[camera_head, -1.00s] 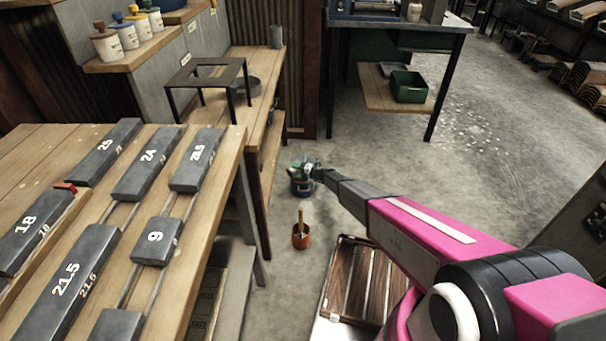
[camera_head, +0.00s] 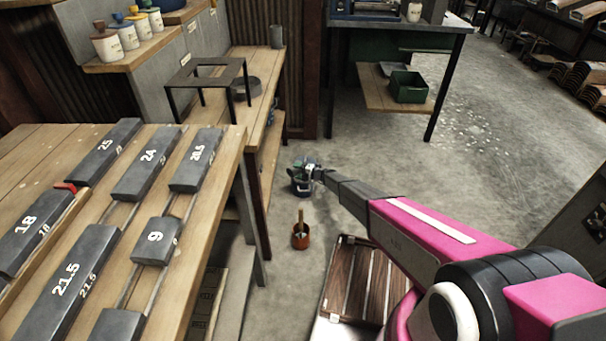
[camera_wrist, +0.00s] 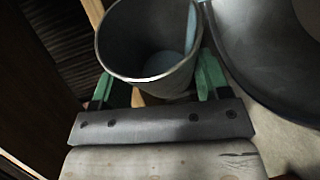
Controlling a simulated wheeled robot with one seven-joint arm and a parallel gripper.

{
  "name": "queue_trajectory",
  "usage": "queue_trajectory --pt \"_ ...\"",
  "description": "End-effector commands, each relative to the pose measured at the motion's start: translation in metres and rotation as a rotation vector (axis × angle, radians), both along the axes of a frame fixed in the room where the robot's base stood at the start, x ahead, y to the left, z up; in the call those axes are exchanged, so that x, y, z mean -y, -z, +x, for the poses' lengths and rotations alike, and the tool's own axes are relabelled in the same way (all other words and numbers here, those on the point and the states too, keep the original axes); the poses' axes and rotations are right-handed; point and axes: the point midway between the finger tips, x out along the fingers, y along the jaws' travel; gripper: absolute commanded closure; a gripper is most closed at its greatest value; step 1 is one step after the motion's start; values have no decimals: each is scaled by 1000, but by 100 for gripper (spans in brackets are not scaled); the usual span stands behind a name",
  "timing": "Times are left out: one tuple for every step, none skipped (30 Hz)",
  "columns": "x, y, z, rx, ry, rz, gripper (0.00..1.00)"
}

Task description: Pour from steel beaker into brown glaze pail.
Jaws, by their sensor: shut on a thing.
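My gripper (camera_wrist: 160,85) is shut on a grey steel beaker (camera_wrist: 122,42), with a green finger on each side of it in the wrist view. I look into the beaker's open mouth, and a pale blue patch shows inside. In the head view my gripper (camera_head: 305,172) is small and the beaker cannot be made out clearly. A small orange-brown pail (camera_head: 301,241), with a wooden handle sticking up from it, is lower in the picture, just below my gripper and apart from it. I cannot tell the gripper's height above the floor.
A wooden bench (camera_head: 262,110) with a black metal stand (camera_head: 207,72) lies left of my gripper. Numbered dark blocks (camera_head: 147,165) cover the near left table. A slatted wooden piece (camera_head: 362,280) lies below my arm. A large dark round object (camera_wrist: 265,60) is close right of the beaker.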

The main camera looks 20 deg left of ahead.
Motion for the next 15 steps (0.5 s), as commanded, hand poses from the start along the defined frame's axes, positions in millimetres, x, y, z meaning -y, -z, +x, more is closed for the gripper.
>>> queue_trajectory --pt "0 1 2 -17 0 10 62" --pt "0 1 2 -24 0 14 61" --pt "0 0 1 -19 -1 12 61" --pt "0 -1 0 -10 0 7 62" --pt "0 -1 -1 4 0 -2 62" --pt "0 -3 -2 35 1 -20 62" --pt "-1 -5 -4 65 0 -38 62" --pt "-1 -6 -5 102 1 -59 62" --pt "-2 -8 -6 154 0 -88 62" --pt "-2 -9 -7 191 1 -109 62" --pt "-3 -9 -8 226 0 -129 62" --pt "-3 -10 -9 267 0 -153 61" --pt "-4 -11 -9 294 1 -168 61" --pt "-4 -11 -10 315 1 -180 62" --pt "-5 -11 -10 337 0 -193 62"
